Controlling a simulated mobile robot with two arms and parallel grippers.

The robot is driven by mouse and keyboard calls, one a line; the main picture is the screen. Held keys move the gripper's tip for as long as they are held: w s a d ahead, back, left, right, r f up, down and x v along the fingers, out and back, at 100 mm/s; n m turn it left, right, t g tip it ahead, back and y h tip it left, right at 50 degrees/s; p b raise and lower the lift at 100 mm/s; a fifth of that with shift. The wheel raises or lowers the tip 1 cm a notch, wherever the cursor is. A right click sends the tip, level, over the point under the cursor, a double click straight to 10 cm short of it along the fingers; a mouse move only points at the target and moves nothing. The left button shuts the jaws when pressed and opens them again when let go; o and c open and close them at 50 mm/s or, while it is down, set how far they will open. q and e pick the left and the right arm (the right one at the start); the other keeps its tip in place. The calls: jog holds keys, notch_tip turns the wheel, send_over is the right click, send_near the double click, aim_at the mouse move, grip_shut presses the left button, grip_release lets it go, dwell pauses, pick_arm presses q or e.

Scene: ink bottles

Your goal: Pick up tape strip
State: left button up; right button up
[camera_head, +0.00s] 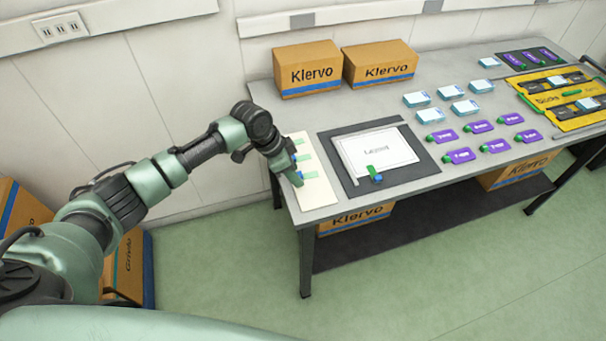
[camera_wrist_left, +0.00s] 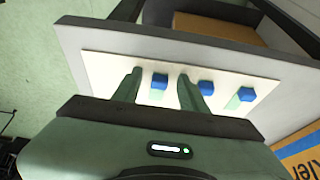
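A cream board (camera_head: 317,190) lies at the left end of the table and carries a row of green tape strips with blue blocks on them. In the left wrist view, three show on the board (camera_wrist_left: 105,75): a front tape strip (camera_wrist_left: 159,82), a middle tape strip (camera_wrist_left: 206,87) and a back tape strip (camera_wrist_left: 246,94). My left gripper (camera_head: 296,181) is over the board's front part. In the left wrist view, my left gripper (camera_wrist_left: 160,88) is open, with the front strip between its fingers in the picture; contact cannot be told. My right gripper is out of view.
Right of the board, a dark mat (camera_head: 351,180) holds a white sheet (camera_head: 390,145) with another green and blue strip (camera_head: 374,174) at its front edge. Two cardboard boxes (camera_head: 307,72) (camera_head: 380,66) stand behind. Blue-white boxes (camera_head: 417,99) and purple tags (camera_head: 442,136) lie farther right.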

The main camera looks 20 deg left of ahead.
pick_arm(q)
jog(key=c, duration=0.7)
